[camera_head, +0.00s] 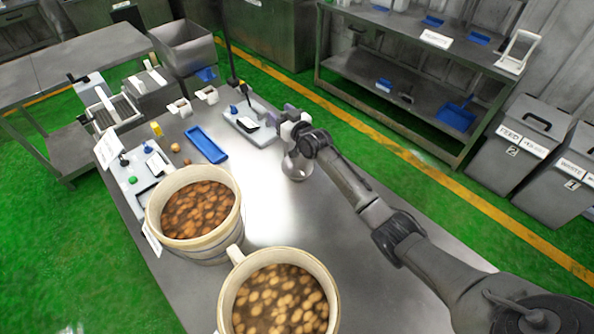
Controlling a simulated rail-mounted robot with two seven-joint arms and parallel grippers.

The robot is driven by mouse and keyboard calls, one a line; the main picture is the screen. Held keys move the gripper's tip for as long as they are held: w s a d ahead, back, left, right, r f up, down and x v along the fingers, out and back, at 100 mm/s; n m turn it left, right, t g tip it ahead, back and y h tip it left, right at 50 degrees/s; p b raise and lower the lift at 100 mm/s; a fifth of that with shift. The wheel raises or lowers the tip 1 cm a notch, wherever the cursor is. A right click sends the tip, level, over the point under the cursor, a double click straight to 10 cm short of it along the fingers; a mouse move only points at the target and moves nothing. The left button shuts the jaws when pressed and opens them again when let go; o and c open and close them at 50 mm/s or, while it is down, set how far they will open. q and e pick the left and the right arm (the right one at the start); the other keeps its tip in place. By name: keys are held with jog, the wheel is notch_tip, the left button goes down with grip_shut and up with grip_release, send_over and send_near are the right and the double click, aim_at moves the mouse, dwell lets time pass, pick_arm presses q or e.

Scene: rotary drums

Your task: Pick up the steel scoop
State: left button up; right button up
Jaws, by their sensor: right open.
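The steel scoop appears to be the rounded, shiny grey piece (296,170) on the steel table, right of the blue tray. My right gripper (291,142) is directly over it, with the arm reaching in from the lower right. The right gripper is open. The wrist and fingers hide the upper part of the scoop, and I cannot tell whether the fingers touch it. My left gripper is not in view.
A blue tray (206,145) and a small scale-like device (250,124) lie behind. The tabletop between drums and scoop is clear.

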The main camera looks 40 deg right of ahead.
jog(key=shift+c, duration=0.4)
grip_shut()
jog(key=shift+r, duration=0.1)
